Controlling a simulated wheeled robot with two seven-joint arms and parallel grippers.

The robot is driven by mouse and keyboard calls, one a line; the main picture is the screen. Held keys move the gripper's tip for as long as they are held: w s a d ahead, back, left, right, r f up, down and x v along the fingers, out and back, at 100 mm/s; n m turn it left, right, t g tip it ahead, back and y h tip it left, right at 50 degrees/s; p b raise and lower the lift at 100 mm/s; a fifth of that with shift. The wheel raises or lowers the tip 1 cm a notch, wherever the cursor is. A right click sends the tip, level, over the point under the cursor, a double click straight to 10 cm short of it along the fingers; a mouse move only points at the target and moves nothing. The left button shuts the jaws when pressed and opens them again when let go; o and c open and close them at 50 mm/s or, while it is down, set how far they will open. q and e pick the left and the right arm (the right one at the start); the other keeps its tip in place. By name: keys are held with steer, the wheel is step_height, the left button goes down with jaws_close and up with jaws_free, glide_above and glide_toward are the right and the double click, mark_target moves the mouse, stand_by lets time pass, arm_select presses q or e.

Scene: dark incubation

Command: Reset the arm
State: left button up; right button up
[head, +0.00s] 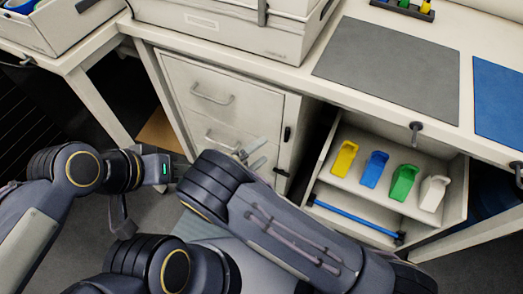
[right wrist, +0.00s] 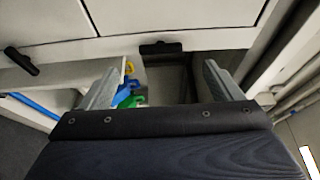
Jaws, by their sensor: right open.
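My right gripper (head: 250,156) is in front of the white cabinet, its pale fingers showing past my dark forearm in the head view. In the right wrist view its two fingers (right wrist: 162,85) stand wide apart with nothing gripped between them. My left gripper (head: 176,168) is at the left, beside my right arm in the picture. Its fingers are not clear, partly hidden by that arm.
An open compartment holds yellow (head: 345,158), blue (head: 374,169), green (head: 403,182) and white (head: 434,193) scoop-like items. A white drawer cabinet (head: 212,92) stands left of it. Above, the bench bears a grey mat (head: 390,65), a blue mat (head: 500,104) and a crate (head: 225,35).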

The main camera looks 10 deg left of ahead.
stand_by(0.3)
steer(key=d+r+m+g+p, duration=0.1)
steer(key=d+r+m+g, duration=0.75)
steer(key=d+m, duration=0.2)
steer(key=s+d+r+m+g+y, duration=0.3)
steer(key=s+d+r+m+y, duration=0.15)
steer(key=d+m, duration=0.5)
steer(key=s+d+r+m+g+y, duration=0.3)
steer(key=s+d+m+y, duration=0.3)
steer(key=m, duration=0.6)
steer(key=s+d+r+m+t+y+b, duration=0.1)
steer(key=s+r+m+t+y, duration=0.2)
steer(key=m, duration=0.5)
steer(key=s+d+r+m+t+y, duration=0.1)
steer(key=s+m+t+y, duration=0.2)
steer(key=m, duration=0.4)
arm_select(q)
step_height(320, 180, up, 13)
steer(key=p, duration=1.3)
steer(key=shift+r, duration=0.2)
arm_select(e)
step_height(320, 180, up, 13)
steer(key=s+h, duration=0.1)
steer(key=shift+s+a+r+m, duration=0.15)
steer(key=shift+s+m, duration=0.1)
steer(key=shift+m, duration=0.05)
